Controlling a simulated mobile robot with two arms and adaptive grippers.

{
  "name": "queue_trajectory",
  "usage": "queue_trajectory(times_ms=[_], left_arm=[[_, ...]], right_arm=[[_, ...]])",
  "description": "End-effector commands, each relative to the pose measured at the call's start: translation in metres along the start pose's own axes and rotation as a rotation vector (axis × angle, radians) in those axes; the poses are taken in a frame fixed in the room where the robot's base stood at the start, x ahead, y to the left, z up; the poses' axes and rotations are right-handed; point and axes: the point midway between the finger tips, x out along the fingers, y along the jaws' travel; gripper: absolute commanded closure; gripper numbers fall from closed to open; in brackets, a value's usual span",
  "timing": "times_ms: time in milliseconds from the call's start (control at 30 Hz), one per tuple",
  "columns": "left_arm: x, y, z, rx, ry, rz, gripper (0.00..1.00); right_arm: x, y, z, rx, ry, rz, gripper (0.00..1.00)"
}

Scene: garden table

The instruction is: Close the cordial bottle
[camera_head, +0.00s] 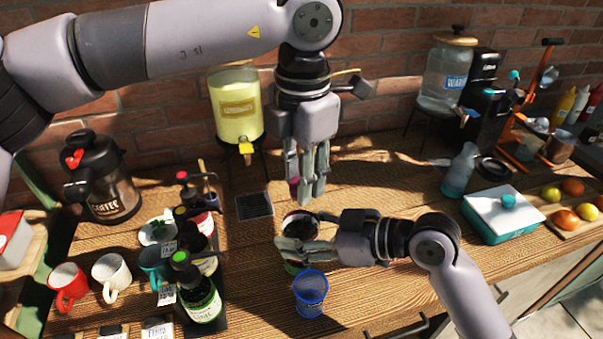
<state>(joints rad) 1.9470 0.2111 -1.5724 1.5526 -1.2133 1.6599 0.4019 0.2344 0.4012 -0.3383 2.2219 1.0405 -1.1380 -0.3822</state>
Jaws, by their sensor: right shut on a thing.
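The cordial bottle (299,221) stands on the wooden table with a dark body and a green part low down. My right gripper (290,245) comes in from the right and is shut on its body. My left gripper (307,192) points down just above the bottle, fingers near its top. A small pink-purple piece, which looks like a cap (293,183), shows at the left fingers. The fingers hide most of it and the bottle's neck, so I cannot tell whether they grip it or whether it sits on the neck.
A blue cup (310,291) stands close in front of the bottle. A rack of bottles (203,300) and several mugs (111,275) are on the left. A yellow drink dispenser (236,105) stands behind. A teal-and-white box (503,213) is at right; table between is mostly clear.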

Motion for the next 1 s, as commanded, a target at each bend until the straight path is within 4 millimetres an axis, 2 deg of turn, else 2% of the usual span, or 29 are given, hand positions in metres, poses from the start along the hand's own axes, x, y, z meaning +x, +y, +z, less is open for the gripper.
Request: queue_trajectory(times_ms=[300,667,767,1000], left_arm=[[0.000,0.000,0.000,0.000,0.000,0.000,0.50],[-0.003,0.000,0.000,0.000,-0.001,0.000,0.49],[-0.014,0.000,0.001,-0.001,-0.001,0.002,0.49],[-0.063,0.000,0.001,-0.001,-0.003,0.002,0.49]], right_arm=[[0.000,0.000,-0.001,-0.001,0.003,0.001,1.00],[0.000,0.000,-0.002,-0.001,0.004,0.001,1.00],[0.000,0.000,-0.002,-0.001,0.004,0.001,1.00],[0.000,0.000,-0.002,-0.001,0.004,0.001,1.00]])
